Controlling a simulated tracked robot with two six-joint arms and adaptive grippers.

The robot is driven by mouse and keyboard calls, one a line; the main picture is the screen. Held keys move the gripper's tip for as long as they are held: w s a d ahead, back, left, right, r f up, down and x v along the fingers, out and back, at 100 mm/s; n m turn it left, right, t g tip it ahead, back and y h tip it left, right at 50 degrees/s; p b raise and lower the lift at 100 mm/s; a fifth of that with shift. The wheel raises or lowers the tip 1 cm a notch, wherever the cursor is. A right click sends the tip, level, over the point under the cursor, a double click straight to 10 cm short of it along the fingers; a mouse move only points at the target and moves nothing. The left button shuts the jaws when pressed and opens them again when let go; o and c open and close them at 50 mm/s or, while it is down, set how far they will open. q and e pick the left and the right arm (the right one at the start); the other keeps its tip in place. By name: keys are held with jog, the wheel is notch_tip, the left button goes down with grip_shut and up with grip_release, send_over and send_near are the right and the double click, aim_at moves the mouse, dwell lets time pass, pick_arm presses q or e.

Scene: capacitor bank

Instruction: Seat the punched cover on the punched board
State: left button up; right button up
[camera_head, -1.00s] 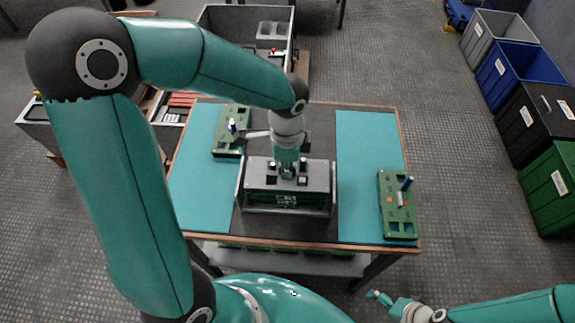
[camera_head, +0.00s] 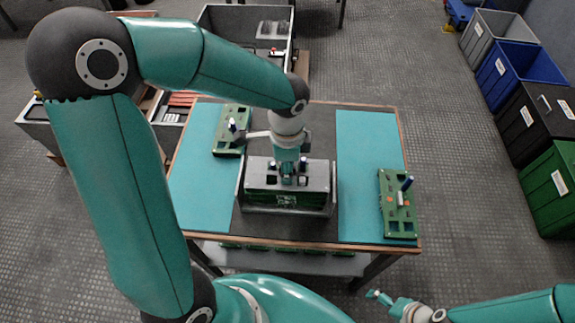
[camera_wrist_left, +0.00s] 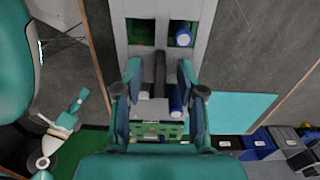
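The punched cover (camera_head: 318,175), a grey plate with square holes, lies over the green punched board (camera_head: 286,199) inside a grey tray at the table's middle. In the left wrist view the cover (camera_wrist_left: 205,12) shows green and a blue cylinder (camera_wrist_left: 183,38) through its holes. A dark upright bar (camera_wrist_left: 160,75) stands at its middle. My left gripper (camera_head: 288,180) is over the cover; in its wrist view the fingers (camera_wrist_left: 159,72) stand apart on either side of the bar, with gaps. I cannot tell whether the cover lies fully flat. My right gripper (camera_head: 374,294) is low at right, away from the table.
Green boards with small parts lie on the left teal mat (camera_head: 205,190) and the right teal mat (camera_head: 365,150): one at back left (camera_head: 231,140), one at right (camera_head: 397,222). Bins (camera_head: 555,185) stand on the floor at right. A grey crate (camera_head: 225,18) stands behind the table.

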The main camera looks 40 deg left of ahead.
pick_arm(q)
notch_tip(320, 180, up, 12)
dwell(0.6)
